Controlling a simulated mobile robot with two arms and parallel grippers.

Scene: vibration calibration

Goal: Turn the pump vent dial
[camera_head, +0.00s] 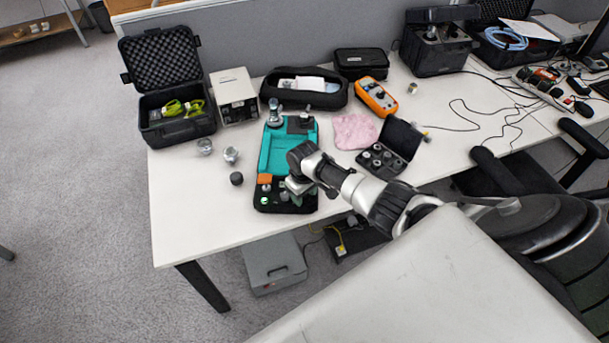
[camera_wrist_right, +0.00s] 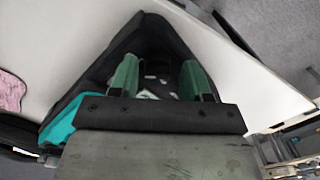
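The pump (camera_head: 272,152) is a teal and black device lying on the white table, with metal fittings at its far end. Small knobs show at its near end, one with a green top (camera_head: 265,200); I cannot tell which one is the vent dial. My right gripper (camera_head: 291,190) is over the near right part of the pump and hides some of it. In the right wrist view its two green fingers (camera_wrist_right: 160,80) stand apart, pointing at the pump's black end (camera_wrist_right: 150,32). A dark round part shows between them; contact is unclear. My left gripper is out of view.
Loose metal fittings (camera_head: 230,155) and a small black cap (camera_head: 236,178) lie left of the pump. A pink cloth (camera_head: 354,131), an open black case of fittings (camera_head: 400,140) and an orange meter (camera_head: 377,96) are to the right. The table's front left is clear.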

